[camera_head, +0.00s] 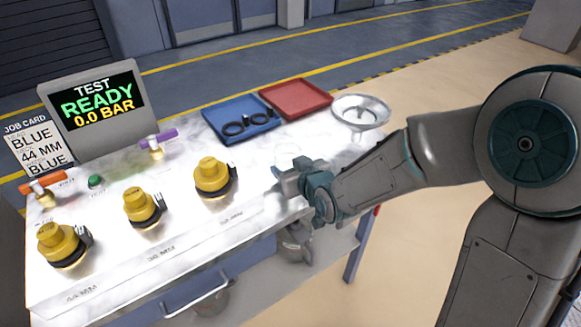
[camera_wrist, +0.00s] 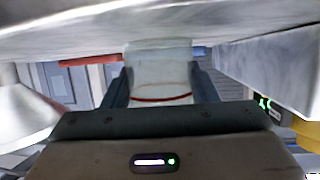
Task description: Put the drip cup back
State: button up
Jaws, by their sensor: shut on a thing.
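The drip cup (camera_wrist: 160,75), a pale cup with a thin red line around it, is between the two fingers of my gripper (camera_wrist: 160,88) in the wrist view. My gripper is shut on it. In the head view my gripper (camera_head: 284,178) is at the right part of the bench's front edge, right of the rightmost yellow cap. The cup cannot be made out clearly there. Whether the cup touches the bench (camera_head: 190,215) cannot be told.
Several yellow caps (camera_head: 212,176) stand along the bench front. A blue tray (camera_head: 215,112) with dark rings, a red tray (camera_head: 297,97) and a round pale funnel-like dish (camera_head: 361,112) are at the back. A screen (camera_head: 97,108) reads READY, 0.0 BAR. A metal vessel (camera_head: 295,245) is below the top.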

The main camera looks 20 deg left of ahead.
jog(key=o, duration=1)
jog(key=shift+o, duration=0.2)
